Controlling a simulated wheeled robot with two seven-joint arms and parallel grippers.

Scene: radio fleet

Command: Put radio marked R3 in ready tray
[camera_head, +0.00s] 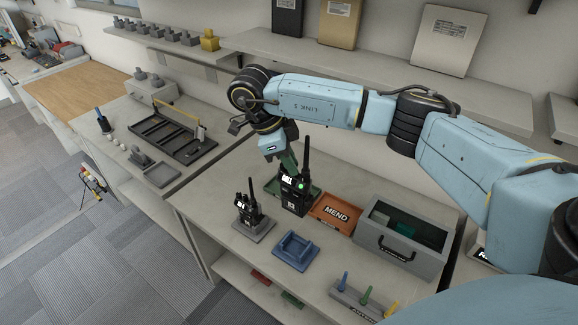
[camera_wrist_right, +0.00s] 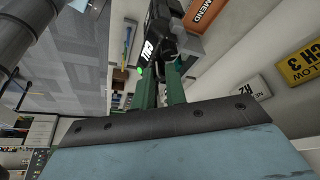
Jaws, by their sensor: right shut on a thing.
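A black radio (camera_head: 298,194) with a tall antenna and a lit green lamp is upright in my right gripper (camera_head: 288,168). Its small labels are too blurred to read for sure. In the right wrist view, the gripper's green fingers (camera_wrist_right: 160,88) are closed on the radio (camera_wrist_right: 160,25). A green tray (camera_head: 274,186) lies behind and partly under the radio in the head view, and its label is hidden. I cannot tell whether the radio touches the tray. Another black radio (camera_head: 249,212) stands on a grey base to the left. My left gripper is out of view.
An empty blue cradle (camera_head: 295,251) sits in front. A rack of coloured antennas (camera_head: 362,299) stands at the front right. A shelf (camera_head: 380,69) runs above the bench.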

